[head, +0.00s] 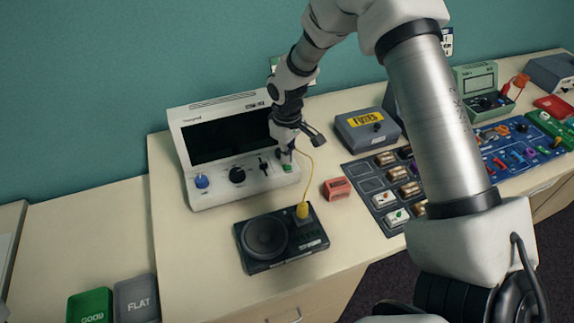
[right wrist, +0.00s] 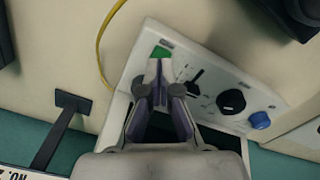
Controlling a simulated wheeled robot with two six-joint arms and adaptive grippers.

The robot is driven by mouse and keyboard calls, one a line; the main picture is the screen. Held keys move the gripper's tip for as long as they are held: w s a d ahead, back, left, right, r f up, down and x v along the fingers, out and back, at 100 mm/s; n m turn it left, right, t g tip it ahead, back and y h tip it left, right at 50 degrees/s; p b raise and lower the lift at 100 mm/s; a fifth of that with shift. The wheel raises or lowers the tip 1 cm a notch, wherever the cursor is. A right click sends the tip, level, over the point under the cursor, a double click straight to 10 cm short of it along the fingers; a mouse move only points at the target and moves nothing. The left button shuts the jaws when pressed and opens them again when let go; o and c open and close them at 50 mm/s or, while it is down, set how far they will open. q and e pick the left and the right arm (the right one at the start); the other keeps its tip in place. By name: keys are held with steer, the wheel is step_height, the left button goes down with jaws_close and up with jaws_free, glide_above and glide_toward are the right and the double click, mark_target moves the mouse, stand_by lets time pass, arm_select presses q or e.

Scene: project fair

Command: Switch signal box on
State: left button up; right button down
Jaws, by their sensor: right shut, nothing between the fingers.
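The green switch also shows in the right wrist view (right wrist: 161,52), just beyond the fingertips. My right gripper (head: 286,158) is shut and empty, pointing down at the panel right by the green switch. Its closed fingers (right wrist: 158,68) cover part of the panel there, and I cannot tell whether they touch the switch. My left gripper is not in view.
A black speaker unit (head: 265,240) with a yellow plug and cable (head: 308,170) stands in front of the box. A red block (head: 337,188), a grey fuses box (head: 367,130) and a dark mat of parts (head: 370,185) lie right. Green and grey trays (head: 137,299) are front left.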

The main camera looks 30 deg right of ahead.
mark_target(287, 166)
steer(key=shift+f+b, duration=0.5)
steer(key=shift+f, duration=0.55)
stand_by(0.6)
step_height(287, 166, up, 10)
steer(key=p, duration=0.9)
stand_by(0.4)
